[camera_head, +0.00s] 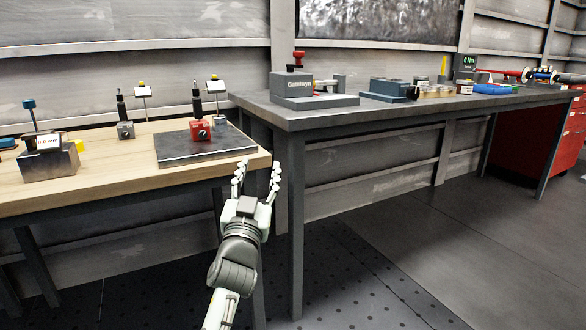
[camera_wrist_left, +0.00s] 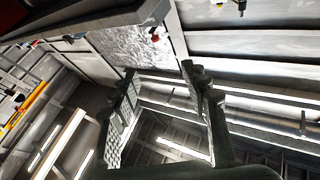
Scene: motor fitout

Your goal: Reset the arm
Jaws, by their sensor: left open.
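My left gripper (camera_head: 257,180) is open and empty in the head view. Its fingers point up in the picture, in front of the right end of the wooden bench (camera_head: 110,192). In the left wrist view the two fingers of the left gripper (camera_wrist_left: 160,95) stand apart with nothing between them. Beyond them are wall panels and ceiling lights. My right gripper is in neither view.
The wooden bench holds a dark metal plate (camera_head: 180,150), a red device (camera_head: 200,131) and a metal block (camera_head: 50,162). A grey table (camera_head: 400,112) to the right carries a grey machine (camera_head: 300,88) and several parts. A red cabinet (camera_head: 570,135) stands far right. The floor (camera_head: 400,230) is clear.

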